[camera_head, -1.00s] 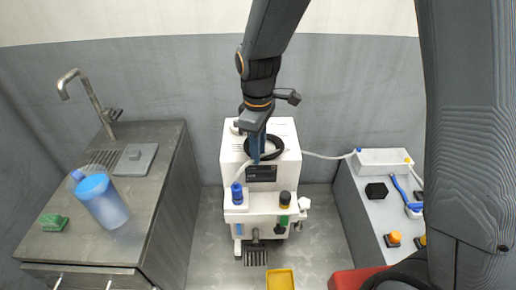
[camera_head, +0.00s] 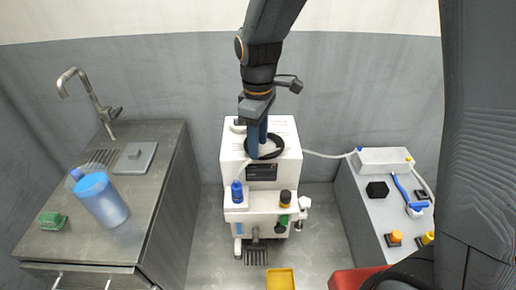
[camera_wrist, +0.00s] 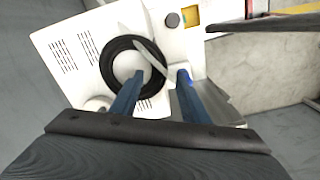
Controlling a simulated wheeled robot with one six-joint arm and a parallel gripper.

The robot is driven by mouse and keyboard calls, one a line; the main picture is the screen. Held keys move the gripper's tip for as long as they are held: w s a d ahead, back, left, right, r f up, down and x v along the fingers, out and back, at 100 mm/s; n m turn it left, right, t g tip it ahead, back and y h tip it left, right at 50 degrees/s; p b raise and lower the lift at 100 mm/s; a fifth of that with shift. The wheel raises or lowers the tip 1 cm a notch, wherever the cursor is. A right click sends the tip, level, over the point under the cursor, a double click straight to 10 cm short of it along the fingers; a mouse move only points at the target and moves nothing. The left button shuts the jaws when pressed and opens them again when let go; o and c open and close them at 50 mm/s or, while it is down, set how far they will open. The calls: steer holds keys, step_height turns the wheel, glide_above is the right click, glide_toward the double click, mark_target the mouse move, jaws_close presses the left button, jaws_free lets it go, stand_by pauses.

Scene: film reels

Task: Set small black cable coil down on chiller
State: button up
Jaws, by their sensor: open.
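The small black cable coil (camera_head: 279,149) lies flat on the white top of the chiller (camera_head: 234,150). In the wrist view the coil (camera_wrist: 112,50) shows as a dark ring on the chiller's white top (camera_wrist: 54,30), beside its vent slots. My gripper (camera_head: 255,157) is over the left part of the coil, pointing down. Its two blue fingers (camera_wrist: 160,75) are apart, with one over the ring's opening and the other outside the ring. Whether a finger touches the coil is hard to tell. The fingers hide part of the coil.
A steel sink counter (camera_head: 158,210) with a blue-lidded jug (camera_head: 104,202) stands at left. A grey bench (camera_head: 366,219) with a white box (camera_head: 383,161) stands at right. A pale hose (camera_head: 325,155) runs from chiller to box. A yellow bin (camera_head: 281,279) is on the floor in front.

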step_height(320, 180, up, 10)
steer(key=b, duration=0.2)
steer(key=s+d+f+m, duration=0.5)
steer(key=d+f+m, duration=0.1)
steer(key=d, duration=0.2)
steer(key=s+d+f+m, duration=0.5)
steer(key=s+d+m, duration=0.1)
steer(key=d+m, duration=0.1)
steer(key=shift+d+f+t, duration=0.35)
steer(key=shift+d+t, duration=0.05)
steer(key=shift+d, duration=0.25)
